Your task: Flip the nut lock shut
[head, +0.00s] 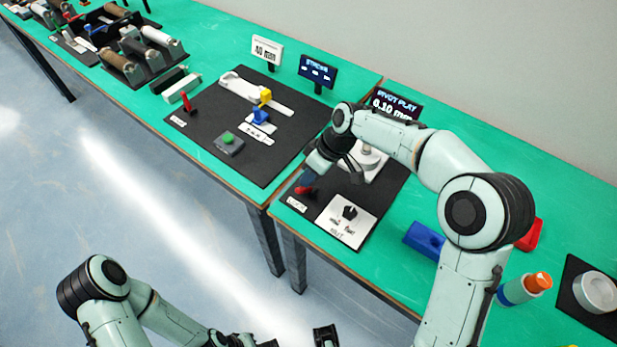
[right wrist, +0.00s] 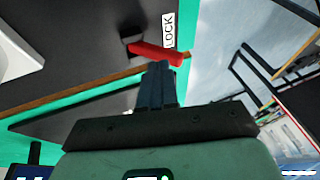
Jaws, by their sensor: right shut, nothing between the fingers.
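The lock's red lever (head: 303,190) lies low at the front left of the right dark mat, beside a small white label (head: 296,204). In the right wrist view the red lever (right wrist: 157,52) lies across in front of the fingertips, by the label (right wrist: 168,31) reading LOCK. My right gripper (head: 308,178) is shut and empty, right at the lever. Its closed fingers (right wrist: 158,76) point at the lever; whether they touch it I cannot tell. My left gripper (head: 298,340) is partly cut off at the bottom edge, away from the bench.
A white plate (head: 336,229) with a black knob (head: 350,213) lies right of the lever. A white fixture (head: 384,166) stands partly behind my right arm. A blue block (head: 424,238) is further right. The left mat (head: 205,130) carries another red lever (head: 186,102).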

